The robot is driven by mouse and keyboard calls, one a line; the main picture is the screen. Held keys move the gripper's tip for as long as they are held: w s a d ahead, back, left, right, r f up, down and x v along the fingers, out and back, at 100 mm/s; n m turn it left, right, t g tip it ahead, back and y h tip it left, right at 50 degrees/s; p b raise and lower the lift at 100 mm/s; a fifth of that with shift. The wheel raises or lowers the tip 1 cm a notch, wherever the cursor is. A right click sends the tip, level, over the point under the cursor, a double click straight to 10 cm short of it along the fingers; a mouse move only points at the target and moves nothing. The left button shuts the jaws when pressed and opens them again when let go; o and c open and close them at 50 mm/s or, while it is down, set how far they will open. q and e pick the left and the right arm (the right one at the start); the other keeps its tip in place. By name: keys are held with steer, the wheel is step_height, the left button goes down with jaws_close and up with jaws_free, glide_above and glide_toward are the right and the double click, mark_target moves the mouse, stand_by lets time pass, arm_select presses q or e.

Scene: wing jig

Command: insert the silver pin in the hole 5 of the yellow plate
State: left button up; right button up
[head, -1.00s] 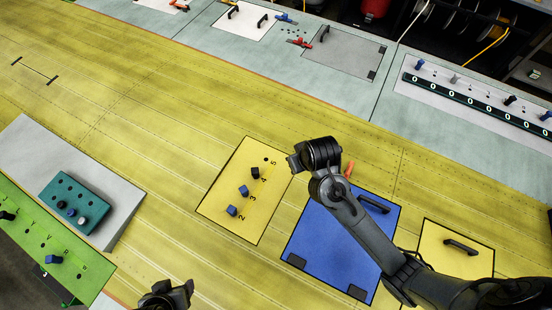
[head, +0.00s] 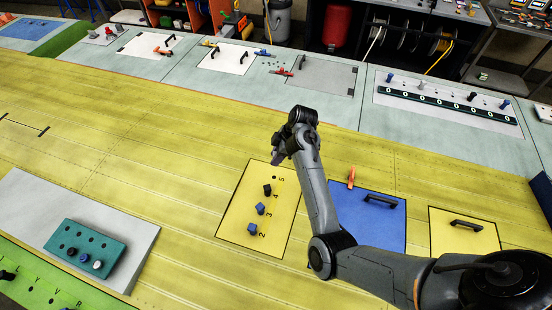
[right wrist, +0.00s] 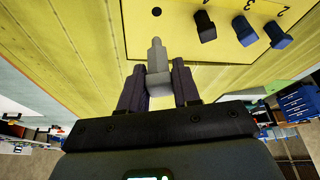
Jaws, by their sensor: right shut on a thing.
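The yellow plate (head: 236,225) lies on the large yellow wing skin in the head view. It holds a black pin (head: 267,189) by number 4 and two blue pins, at 3 (head: 260,208) and 2 (head: 252,228). Hole 5 (head: 275,178) is a bare dark hole, also visible in the right wrist view (right wrist: 157,12). My left gripper is out of view.
A blue panel (head: 365,222) with a black handle and an orange clip (head: 351,177) lies right of the plate. A teal block (head: 60,237) with pins sits at left. A numbered pin rack (head: 440,100) stands at the back right.

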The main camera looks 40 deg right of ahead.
steer(key=shift+w+a+f+n, duration=0.15)
steer(key=shift+a+f+n, duration=0.05)
steer(key=shift+a+n, duration=0.15)
steer(key=shift+a+f, duration=0.15)
step_height(320, 180, down, 2)
steer(key=b, duration=0.2)
steer(key=shift+f+b, duration=0.15)
steer(key=shift+b, duration=0.2)
steer(key=shift+f+b, duration=1.9)
steer(key=shift+p, duration=0.3)
steer(key=shift+f, duration=0.2)
steer(key=shift+f+b, duration=0.85)
steer(key=shift+f, duration=0.4)
